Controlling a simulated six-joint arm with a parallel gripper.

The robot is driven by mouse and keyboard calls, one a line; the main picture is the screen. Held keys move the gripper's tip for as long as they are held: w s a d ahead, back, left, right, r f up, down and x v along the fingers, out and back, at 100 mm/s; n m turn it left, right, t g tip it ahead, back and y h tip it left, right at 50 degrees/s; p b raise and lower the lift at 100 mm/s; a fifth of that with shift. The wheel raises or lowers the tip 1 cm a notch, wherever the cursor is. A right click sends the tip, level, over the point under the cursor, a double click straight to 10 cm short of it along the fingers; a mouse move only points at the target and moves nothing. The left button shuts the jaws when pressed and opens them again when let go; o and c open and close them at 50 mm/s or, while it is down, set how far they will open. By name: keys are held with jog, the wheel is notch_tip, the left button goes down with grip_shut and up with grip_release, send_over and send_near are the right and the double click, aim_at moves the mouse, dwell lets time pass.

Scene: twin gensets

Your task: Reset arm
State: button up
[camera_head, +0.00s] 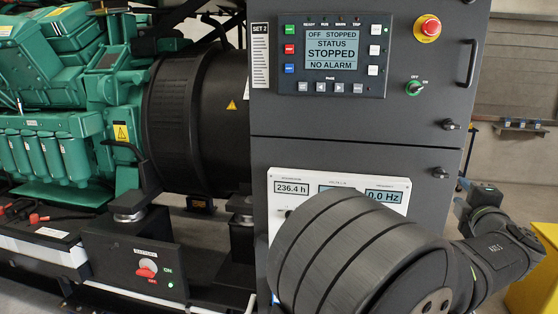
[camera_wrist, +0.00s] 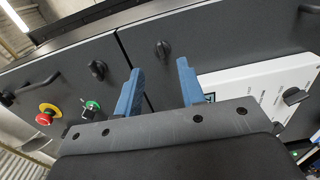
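My gripper (camera_wrist: 160,70) shows in the wrist view with its two blue fingers spread apart and nothing between them. Behind the fingers is the dark grey face of the control cabinet (camera_wrist: 215,45). In the head view my arm (camera_head: 360,255) reaches in from the lower right, in front of the lower part of the cabinet (camera_head: 350,152). It covers part of a white meter panel (camera_head: 290,176) there.
The SET 2 controller (camera_head: 333,55) reads STOPPED, NO ALARM. A red emergency stop (camera_head: 429,27) and a green key switch (camera_head: 414,87) sit to its right. A green engine (camera_head: 60,110) and a box with a red switch (camera_head: 146,268) stand at left.

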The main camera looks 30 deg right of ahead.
aim_at(449, 177)
jog(key=x, duration=0.8)
jog(key=shift+w+d, duration=0.25)
jog(key=shift+w, duration=0.05)
jog(key=n, duration=0.4)
jog(key=shift+r+n, duration=0.4)
jog(key=n, duration=0.4)
jog(key=shift+w+a+r, duration=0.1)
jog(key=shift+w+r, duration=0.1)
jog(key=shift+r, duration=0.1)
jog(key=n, duration=0.4)
jog(key=shift+w+a+r, duration=0.15)
jog(key=shift+a+r, duration=0.05)
jog(key=shift+w+a+n, duration=0.1)
jog(key=shift+w+n, duration=0.05)
jog(key=shift+n, duration=0.9)
jog(key=shift+w+a+n, duration=0.1)
jog(key=shift+a+n, duration=0.05)
jog(key=shift+n, duration=0.9)
